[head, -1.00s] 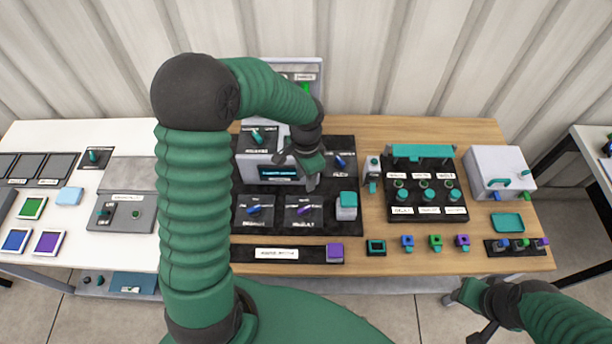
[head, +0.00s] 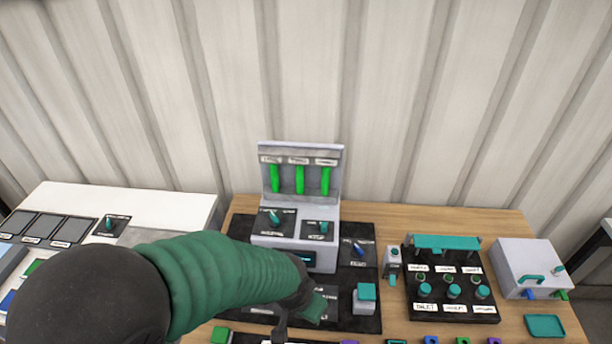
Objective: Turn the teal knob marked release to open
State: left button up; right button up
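Two teal knobs sit on small black plates on a grey manifold box, one left (head: 274,217) and one right (head: 322,227). Another teal knob (head: 109,222) is on a black plate on the white table. The labels are too small to read, so I cannot tell which knob is marked release. My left gripper (head: 301,318) is over the lower part of the black panel, nearer than the manifold knobs and not touching them. Its fingers look apart and empty. My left arm hides much of the panel's left and lower parts. My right gripper is out of view.
Three green gauge bars (head: 299,180) stand above the manifold. Further right are a black button rack (head: 452,314), a white box (head: 526,262) and a teal tray (head: 545,326).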

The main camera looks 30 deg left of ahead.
aim_at(274, 221)
jog(key=u, duration=1.25)
